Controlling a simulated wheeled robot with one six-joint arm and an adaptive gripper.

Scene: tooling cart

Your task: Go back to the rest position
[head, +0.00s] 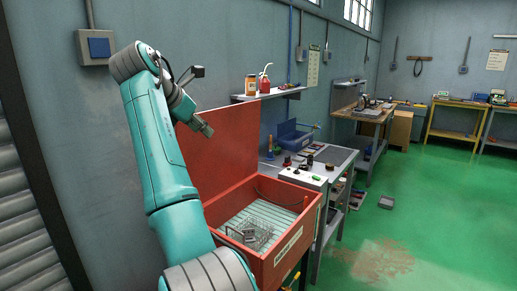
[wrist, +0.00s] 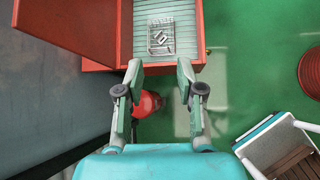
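My gripper (head: 203,126) is raised in the air in front of the red panel, above the red cart, in the head view. In the wrist view my gripper (wrist: 160,68) has its two fingers spread apart with nothing between them. The open red cart (head: 288,257) has a ribbed pale tray floor. A wire basket (head: 250,234) with a metal part in it sits on that floor, and the basket also shows in the wrist view (wrist: 161,50), beyond the fingertips.
A grey workbench (head: 338,157) with small parts stands behind the red cart. A wall shelf (head: 270,95) holds bottles. The wrist view shows a chair (wrist: 280,145) at lower right and a red round object (wrist: 150,103) below the cart. Green floor (head: 440,210) is mostly clear at right.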

